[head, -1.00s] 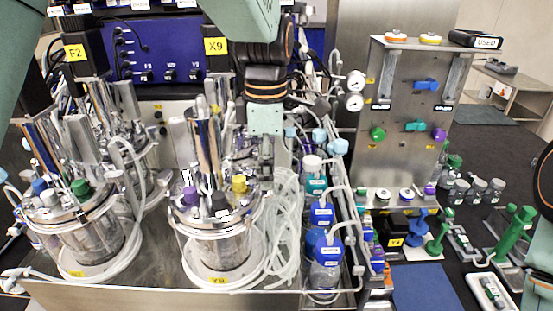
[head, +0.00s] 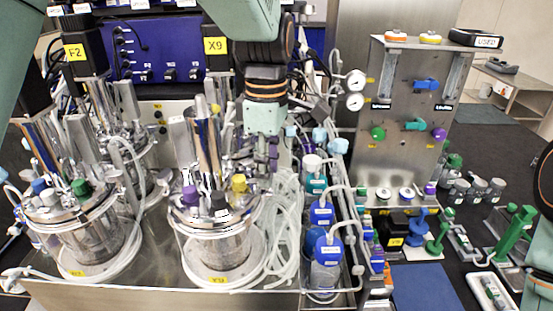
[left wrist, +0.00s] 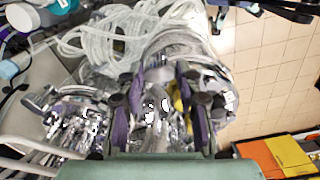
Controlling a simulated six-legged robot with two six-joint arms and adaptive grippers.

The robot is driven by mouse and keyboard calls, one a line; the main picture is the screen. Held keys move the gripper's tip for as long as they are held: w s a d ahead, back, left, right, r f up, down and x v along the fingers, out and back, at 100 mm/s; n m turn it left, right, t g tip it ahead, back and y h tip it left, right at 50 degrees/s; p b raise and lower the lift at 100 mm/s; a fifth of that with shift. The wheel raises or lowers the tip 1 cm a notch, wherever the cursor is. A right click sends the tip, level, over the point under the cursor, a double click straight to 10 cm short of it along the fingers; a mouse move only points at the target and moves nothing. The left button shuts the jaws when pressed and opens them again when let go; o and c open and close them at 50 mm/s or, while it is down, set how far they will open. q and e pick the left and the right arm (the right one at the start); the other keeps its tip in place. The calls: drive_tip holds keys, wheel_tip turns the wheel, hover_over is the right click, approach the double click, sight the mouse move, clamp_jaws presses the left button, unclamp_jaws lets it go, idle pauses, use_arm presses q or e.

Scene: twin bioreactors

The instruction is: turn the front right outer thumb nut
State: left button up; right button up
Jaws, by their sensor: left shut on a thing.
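The right front vessel (head: 218,243) stands upright, with a steel head plate carrying purple, black and yellow caps. My left gripper (head: 262,176) points down at the right side of this head plate. In the left wrist view its purple-padded fingers (left wrist: 160,78) are closed in around a small, shiny part at the plate's edge. The front right outer thumb nut is hidden by the fingers and glare, so I cannot make out its shape. My right gripper is out of view; only part of my right arm shows at the right edge.
Clear tubing coils (head: 285,225) hang close to the right of the gripper. Blue-capped bottles (head: 325,250) stand in a rack beyond. The left front vessel (head: 88,240) is at the left. A steel valve panel (head: 405,150) stands at the back right.

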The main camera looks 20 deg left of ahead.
use_arm(q)
drive_tip(key=m, duration=0.7)
drive_tip(key=shift+s, duration=0.1)
drive_tip(key=m, duration=0.4)
drive_tip(key=shift+m, duration=2.1)
drive_tip(key=o, duration=1.2)
drive_tip(key=shift+a, duration=0.1)
drive_tip(key=shift+c, duration=0.2)
drive_tip(key=shift+r, duration=0.1)
